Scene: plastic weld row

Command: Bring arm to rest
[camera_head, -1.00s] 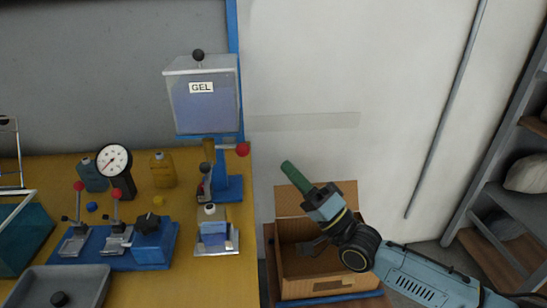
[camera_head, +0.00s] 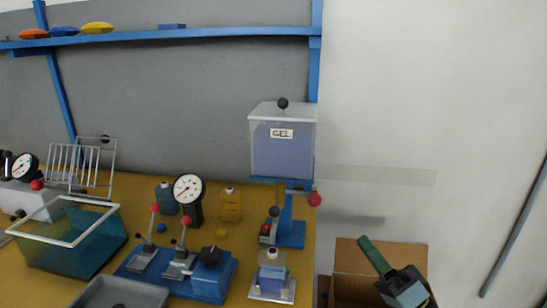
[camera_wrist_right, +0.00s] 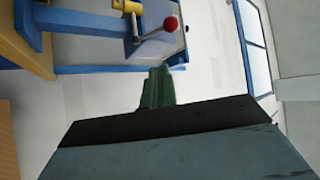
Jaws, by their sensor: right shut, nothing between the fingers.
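My right gripper (camera_head: 367,245) shows at the lower right of the head view, in front of the open cardboard box (camera_head: 395,252). Its green fingers are together, with nothing between them, and point up and to the left. In the right wrist view the shut green fingers (camera_wrist_right: 157,75) are at the middle, clear of any object. Most of my right arm is below the head view's edge. My left gripper is in neither view.
The yellow bench (camera_head: 140,183) on the left holds a gel dispenser (camera_head: 283,150), a dial gauge (camera_head: 188,188), a lever fixture (camera_head: 212,278), bottles, a teal bin (camera_head: 75,245) and a grey tray (camera_head: 120,293). The white wall (camera_head: 430,100) beside the bench is bare.

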